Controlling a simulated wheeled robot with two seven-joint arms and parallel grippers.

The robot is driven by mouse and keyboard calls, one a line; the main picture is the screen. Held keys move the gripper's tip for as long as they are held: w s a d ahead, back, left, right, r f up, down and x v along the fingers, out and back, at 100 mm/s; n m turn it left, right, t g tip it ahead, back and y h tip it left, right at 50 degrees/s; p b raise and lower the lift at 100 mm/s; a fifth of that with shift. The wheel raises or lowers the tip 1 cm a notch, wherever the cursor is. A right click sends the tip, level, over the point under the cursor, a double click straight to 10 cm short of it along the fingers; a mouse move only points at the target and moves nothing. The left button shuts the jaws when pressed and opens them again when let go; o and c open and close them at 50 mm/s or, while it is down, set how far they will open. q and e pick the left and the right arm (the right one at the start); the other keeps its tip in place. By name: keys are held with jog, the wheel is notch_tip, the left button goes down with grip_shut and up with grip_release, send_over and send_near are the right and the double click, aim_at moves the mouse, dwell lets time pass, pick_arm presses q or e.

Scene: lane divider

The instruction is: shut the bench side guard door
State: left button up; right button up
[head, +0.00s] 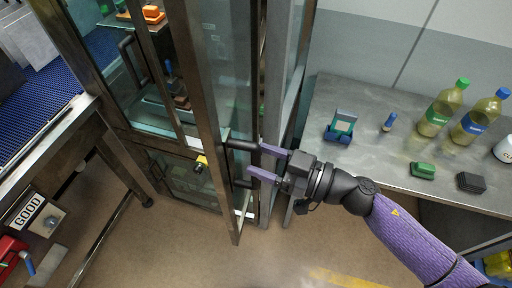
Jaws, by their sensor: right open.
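The bench side guard door (214,120) is a tall glass panel in a metal frame, on the bench side of the guarded cabinet. It stands ajar, its near edge swung out over the floor. Its dark handle (240,145) sticks out toward the right. My right gripper (257,160), with purple fingers, is open at the handle. The fingertips are close to the handle's two dark mounts; I cannot tell whether they touch it. My left gripper is not in view.
A metal bench (370,117) at the right holds green-capped (444,108) and blue-capped (480,119) bottles and several small items. Another cabinet handle (131,60) is at the left. A conveyor (62,62) stands far left. The floor (190,245) in front is clear.

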jog(key=shift+x, duration=1)
grip_shut()
dwell(0.7)
